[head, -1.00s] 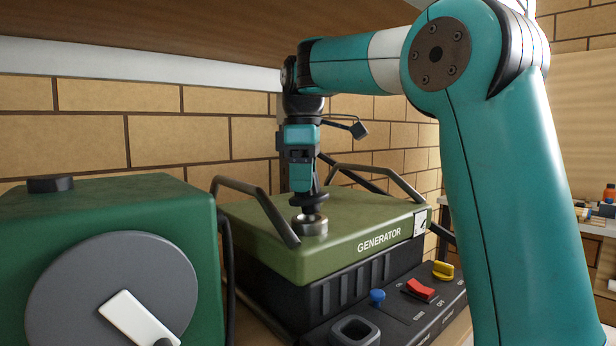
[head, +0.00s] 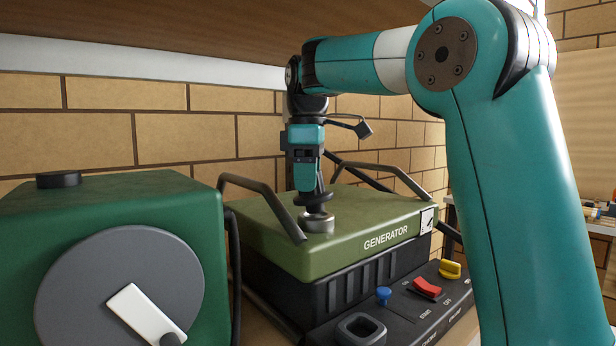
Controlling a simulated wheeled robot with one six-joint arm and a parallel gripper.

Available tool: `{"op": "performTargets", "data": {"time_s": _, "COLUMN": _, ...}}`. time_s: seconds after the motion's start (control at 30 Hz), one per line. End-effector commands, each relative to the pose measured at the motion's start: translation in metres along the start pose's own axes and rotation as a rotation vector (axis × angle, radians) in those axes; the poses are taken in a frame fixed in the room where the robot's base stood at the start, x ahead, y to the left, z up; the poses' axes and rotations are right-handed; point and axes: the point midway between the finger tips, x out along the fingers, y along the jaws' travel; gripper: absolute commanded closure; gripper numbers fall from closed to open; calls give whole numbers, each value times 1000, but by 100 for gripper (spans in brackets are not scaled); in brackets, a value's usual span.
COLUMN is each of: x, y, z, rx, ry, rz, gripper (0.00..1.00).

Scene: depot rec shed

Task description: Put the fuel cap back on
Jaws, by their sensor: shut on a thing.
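The green and black generator (head: 345,240) stands at the centre. A short metal filler neck (head: 316,225) rises from its green top. My gripper (head: 314,196) points straight down above the neck, shut on the dark fuel cap (head: 316,214). The gripper's fingers are small and dark here and partly merge with the cap.
Two dark tube handles (head: 262,203) flank the generator's top. A green machine with a grey disc (head: 70,290) stands close at left. The control panel (head: 400,305) in front has blue, red and yellow controls. A brown shelf (head: 220,25) hangs overhead; brick wall is behind.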

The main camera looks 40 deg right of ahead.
Motion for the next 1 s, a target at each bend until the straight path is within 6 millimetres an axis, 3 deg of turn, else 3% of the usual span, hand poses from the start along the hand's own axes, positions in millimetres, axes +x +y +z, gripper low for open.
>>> {"op": "performTargets", "data": {"time_s": 1.0, "x": 21, "y": 0, "z": 0, "rx": -1, "ry": 1, "rz": 1, "gripper": 98}}
